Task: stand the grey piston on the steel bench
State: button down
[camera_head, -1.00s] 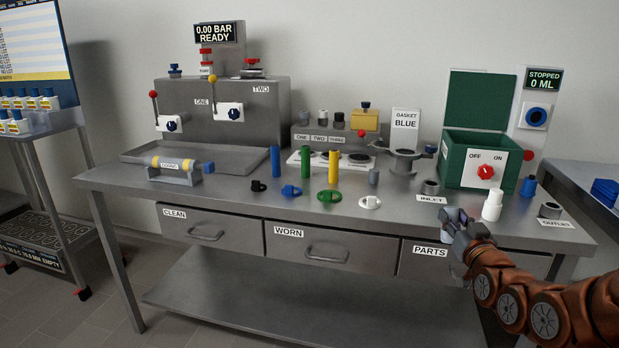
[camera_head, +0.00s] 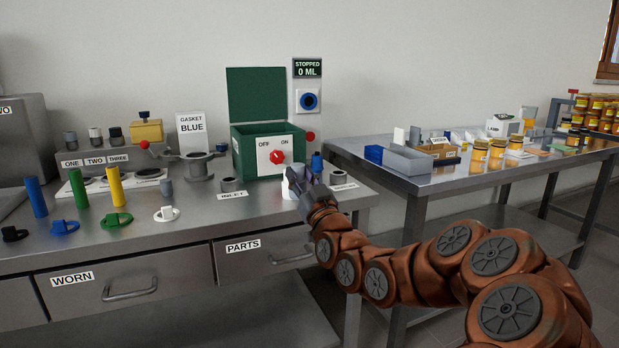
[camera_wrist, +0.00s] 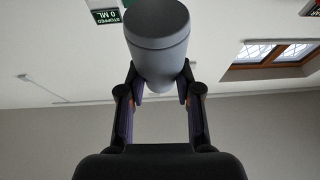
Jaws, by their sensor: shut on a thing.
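The grey piston (camera_wrist: 158,50) is a smooth blue-grey cylinder with a darker end and a groove near it. It fills the top middle of the wrist view, between the two fingers of my gripper (camera_wrist: 157,84), which are shut on it. In the head view my gripper (camera_head: 309,179) is at the right end of the steel bench (camera_head: 95,246), close to a white bottle-like piece (camera_head: 289,184) and partly in front of it. The piston is hard to tell from the fingers there. I cannot tell whether it touches the bench.
A green box (camera_head: 248,155) with a red knob stands behind, beside an inlet ring (camera_head: 232,185). A blue piece (camera_head: 317,161) stands just behind my gripper. Coloured rods and rings crowd the left. A second table (camera_head: 460,170) with jars stands right. The bench's front middle is clear.

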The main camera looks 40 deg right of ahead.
jog(key=w+d, duration=0.1)
jog(key=d, duration=0.3)
jog(key=w+d+f, duration=0.1)
jog(key=w+d, duration=0.1)
jog(key=d, duration=0.2)
jog(key=w+d+b, duration=0.1)
jog(key=d, duration=0.3)
jog(key=shift+w+d+f, duration=0.2)
jog(key=shift+w+d, duration=0.05)
jog(key=shift+w, duration=0.15)
jog(key=shift+f+b, duration=0.45)
jog(key=shift+f, duration=1.2)
jog(key=shift+f, duration=0.2)
jog(key=c, duration=0.8)
grip_release()
jog(key=shift+r, duration=0.2)
jog(key=shift+v, duration=6.05)
